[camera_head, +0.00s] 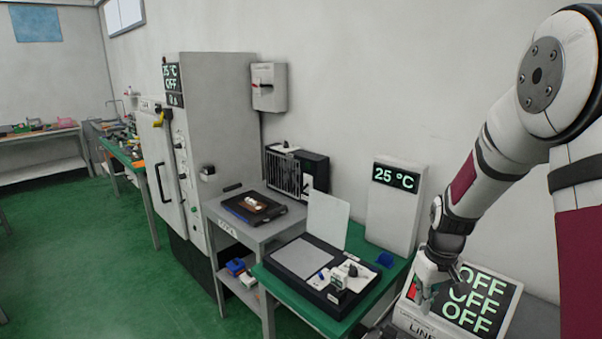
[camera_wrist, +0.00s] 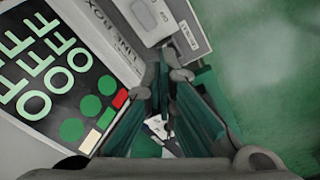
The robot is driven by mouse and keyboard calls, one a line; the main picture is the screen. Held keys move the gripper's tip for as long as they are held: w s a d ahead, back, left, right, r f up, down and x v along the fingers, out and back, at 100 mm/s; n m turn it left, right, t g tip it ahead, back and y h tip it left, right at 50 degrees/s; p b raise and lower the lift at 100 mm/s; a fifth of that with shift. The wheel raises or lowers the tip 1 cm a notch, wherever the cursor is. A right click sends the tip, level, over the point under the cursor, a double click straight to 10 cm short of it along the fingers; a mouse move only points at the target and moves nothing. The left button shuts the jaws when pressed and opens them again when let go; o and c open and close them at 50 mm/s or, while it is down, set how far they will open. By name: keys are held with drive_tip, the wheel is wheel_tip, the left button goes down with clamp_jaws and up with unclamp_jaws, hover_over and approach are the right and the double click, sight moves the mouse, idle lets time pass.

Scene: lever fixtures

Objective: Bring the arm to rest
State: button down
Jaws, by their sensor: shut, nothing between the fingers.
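My arm (camera_head: 505,145) comes down from the upper right in the head view, bent at the elbow. My gripper (camera_head: 428,302) points down at the left part of the line box (camera_head: 481,303), a sloped panel with three green OFF readings. I cannot tell whether it touches the box. In the wrist view my gripper (camera_wrist: 167,74) is shut and empty. The line box (camera_wrist: 60,75) lies to its left there, with green round marks, a red block and a pale block near the fingers.
A green bench (camera_head: 310,312) holds a black tray device (camera_head: 300,258) and a white 25 °C display (camera_head: 396,205). A grey cabinet (camera_head: 222,130) stands further left, with a wall switch box (camera_head: 269,87) beside it. Green floor (camera_head: 130,285) is open at the left.

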drive_tip(key=s+a+r+t, duration=0.1)
drive_tip(key=s+a+r, duration=0.1)
drive_tip(key=r, duration=0.3)
drive_tip(key=s+a+r, duration=0.2)
drive_tip(key=r, duration=0.4)
drive_tip(key=s+a+r+m+t, duration=0.1)
drive_tip(key=s+a+r, duration=0.2)
drive_tip(key=s+r, duration=0.3)
drive_tip(key=s+a+r+m+t, duration=0.1)
drive_tip(key=s+r, duration=0.5)
drive_tip(key=s, duration=0.8)
drive_tip(key=shift+s+a+r+t, duration=0.35)
drive_tip(key=shift+a+t, duration=0.35)
drive_tip(key=shift+a, duration=0.4)
drive_tip(key=shift+w, duration=0.1)
